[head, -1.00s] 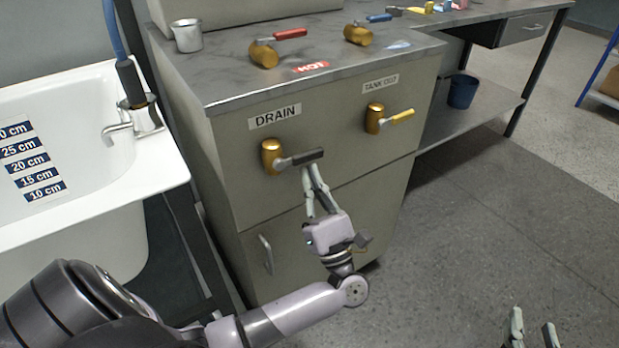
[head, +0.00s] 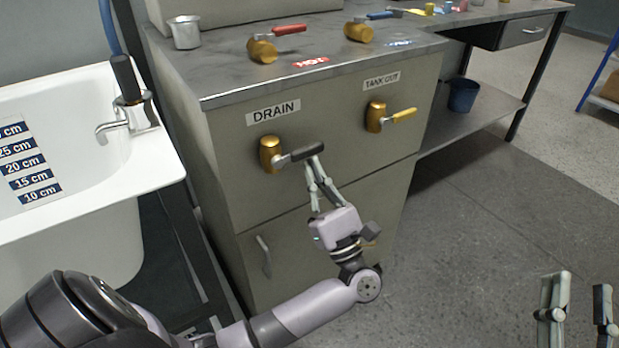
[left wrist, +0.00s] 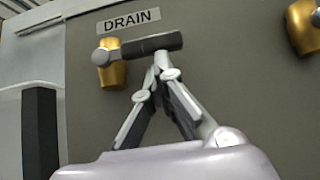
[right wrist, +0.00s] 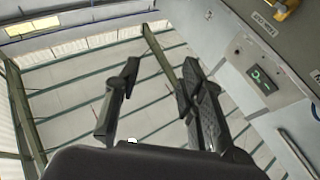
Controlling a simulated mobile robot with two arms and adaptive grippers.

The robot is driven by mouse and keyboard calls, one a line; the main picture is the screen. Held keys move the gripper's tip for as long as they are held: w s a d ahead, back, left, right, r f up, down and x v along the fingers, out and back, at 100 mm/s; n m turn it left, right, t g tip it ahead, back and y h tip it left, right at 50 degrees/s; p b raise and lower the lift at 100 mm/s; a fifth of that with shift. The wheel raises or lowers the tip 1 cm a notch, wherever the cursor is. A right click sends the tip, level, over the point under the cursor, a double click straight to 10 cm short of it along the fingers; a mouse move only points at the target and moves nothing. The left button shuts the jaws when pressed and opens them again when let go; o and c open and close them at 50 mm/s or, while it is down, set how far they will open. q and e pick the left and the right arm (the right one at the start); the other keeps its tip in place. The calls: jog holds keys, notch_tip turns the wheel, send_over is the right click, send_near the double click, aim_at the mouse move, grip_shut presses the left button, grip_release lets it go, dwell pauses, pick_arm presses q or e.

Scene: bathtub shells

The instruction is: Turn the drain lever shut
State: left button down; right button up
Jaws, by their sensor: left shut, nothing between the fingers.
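The drain lever has a black handle (head: 307,152) on a brass valve body (head: 270,154), below the DRAIN label (head: 273,112) on the cabinet front. The handle points right and slightly upward. My left gripper (head: 313,161) is shut and empty, its fingertips just under the outer half of the handle. In the left wrist view the fingertips (left wrist: 160,60) meet below the black handle (left wrist: 152,46); they look close to or touching it, and I cannot tell which. My right gripper (head: 577,280) is open and empty at the lower right, away from the cabinet.
A yellow-handled valve (head: 378,117) labelled TANK OUT is right of the drain valve. Red (head: 264,49) and blue (head: 359,31) handled valves stand on the countertop, with a metal cup (head: 186,33). The white bathtub (head: 120,190) is left. Floor to the right is clear.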

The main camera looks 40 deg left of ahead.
pick_arm(q)
jog(key=shift+r, duration=0.4)
